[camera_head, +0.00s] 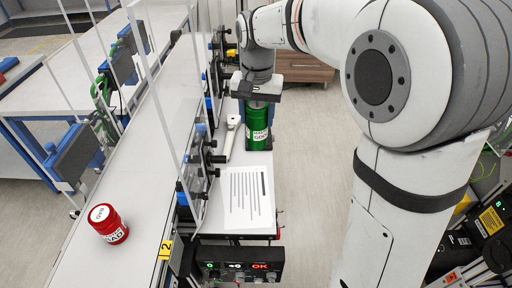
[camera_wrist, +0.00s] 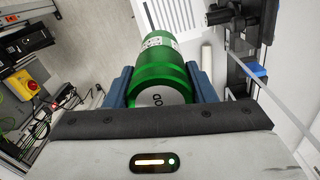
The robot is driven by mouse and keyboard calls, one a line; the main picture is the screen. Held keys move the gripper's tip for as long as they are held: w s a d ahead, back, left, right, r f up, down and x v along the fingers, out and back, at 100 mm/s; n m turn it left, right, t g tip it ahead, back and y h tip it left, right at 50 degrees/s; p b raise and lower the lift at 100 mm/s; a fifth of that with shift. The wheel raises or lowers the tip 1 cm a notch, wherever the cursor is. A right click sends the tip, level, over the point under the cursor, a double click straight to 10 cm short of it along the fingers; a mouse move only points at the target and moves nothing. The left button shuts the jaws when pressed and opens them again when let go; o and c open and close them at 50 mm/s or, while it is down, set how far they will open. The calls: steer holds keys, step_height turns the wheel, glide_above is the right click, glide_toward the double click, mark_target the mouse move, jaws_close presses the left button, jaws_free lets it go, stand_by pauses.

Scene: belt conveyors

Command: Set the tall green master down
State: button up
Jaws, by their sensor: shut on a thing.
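The tall green master (camera_head: 258,127) is a green cylinder with a white label, upright below my gripper (camera_head: 257,98) at the far end of the narrow side table (camera_head: 213,219). My gripper is shut on its upper part. In the wrist view, the green master (camera_wrist: 157,70) sits between the two blue fingers of my gripper (camera_wrist: 160,92), and part of its pale top with lettering shows. Its base appears at or just above the table surface; I cannot tell whether it touches.
A red can (camera_head: 108,224) stands on the belt conveyor (camera_head: 85,262) at left. Clear panels (camera_head: 183,100) separate belt and side table. A printed sheet (camera_head: 248,199) lies in front of the green master, and a white handheld tool (camera_head: 230,137) lies left of it. A control box (camera_head: 240,266) hangs at the near end.

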mark_target(257, 132)
steer(key=f+b, duration=0.2)
steer(key=f, duration=0.1)
steer(key=f+b, duration=0.2)
steer(key=shift+w, duration=0.3)
steer(key=shift+f+b, duration=0.55)
steer(key=shift+b, duration=0.05)
step_height(257, 132, down, 10)
steer(key=shift+p, duration=0.3)
steer(key=o, duration=1.3)
